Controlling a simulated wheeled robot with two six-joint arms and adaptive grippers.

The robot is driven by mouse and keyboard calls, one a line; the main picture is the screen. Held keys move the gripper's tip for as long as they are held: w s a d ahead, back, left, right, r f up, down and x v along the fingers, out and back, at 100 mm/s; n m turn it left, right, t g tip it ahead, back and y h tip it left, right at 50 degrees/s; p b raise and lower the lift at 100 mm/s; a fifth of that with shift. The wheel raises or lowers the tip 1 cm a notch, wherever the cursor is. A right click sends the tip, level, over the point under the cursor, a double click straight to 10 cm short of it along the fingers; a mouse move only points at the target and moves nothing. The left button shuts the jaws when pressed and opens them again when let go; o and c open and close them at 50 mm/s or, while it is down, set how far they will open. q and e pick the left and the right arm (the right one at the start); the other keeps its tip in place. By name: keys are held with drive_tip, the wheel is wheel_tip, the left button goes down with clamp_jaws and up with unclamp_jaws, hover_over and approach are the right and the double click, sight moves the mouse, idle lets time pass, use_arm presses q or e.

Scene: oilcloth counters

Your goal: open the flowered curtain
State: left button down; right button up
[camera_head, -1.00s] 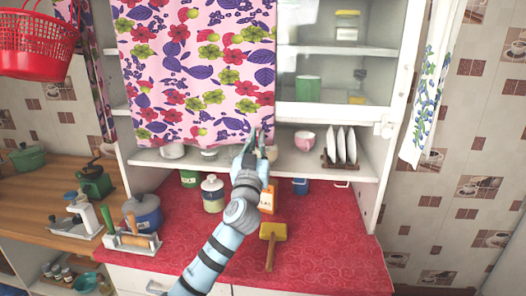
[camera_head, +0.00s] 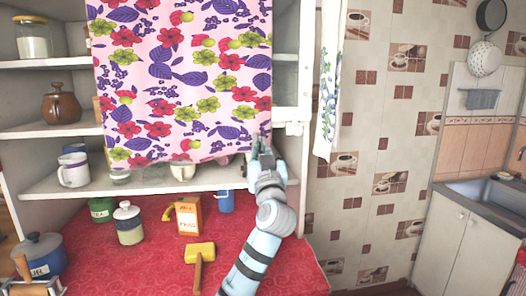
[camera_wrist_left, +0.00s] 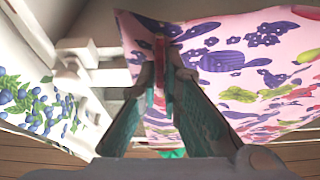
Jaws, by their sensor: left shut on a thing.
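The flowered curtain (camera_head: 180,85), pink with red, green and purple prints, hangs across the right part of the white cabinet's front. It also fills the right of the left wrist view (camera_wrist_left: 245,60). My left gripper (camera_head: 262,148) is at the curtain's lower right corner. In the left wrist view its fingers (camera_wrist_left: 163,75) are closed on the curtain's edge. The shelves to the left of the curtain are uncovered; what is behind the curtain is hidden. My right gripper is not in view.
Uncovered shelves hold a jar (camera_head: 33,42), a brown pot (camera_head: 60,103) and a white mug (camera_head: 73,170). The red counter (camera_head: 150,270) below carries a canister (camera_head: 129,224), an orange box (camera_head: 188,216) and a mallet (camera_head: 199,255). A towel (camera_head: 328,90) hangs right of the cabinet.

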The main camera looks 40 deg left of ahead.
use_arm(q)
drive_tip(key=c, duration=1.8)
unclamp_jaws()
drive_tip(key=shift+o, duration=0.2)
drive_tip(key=v, duration=1.2)
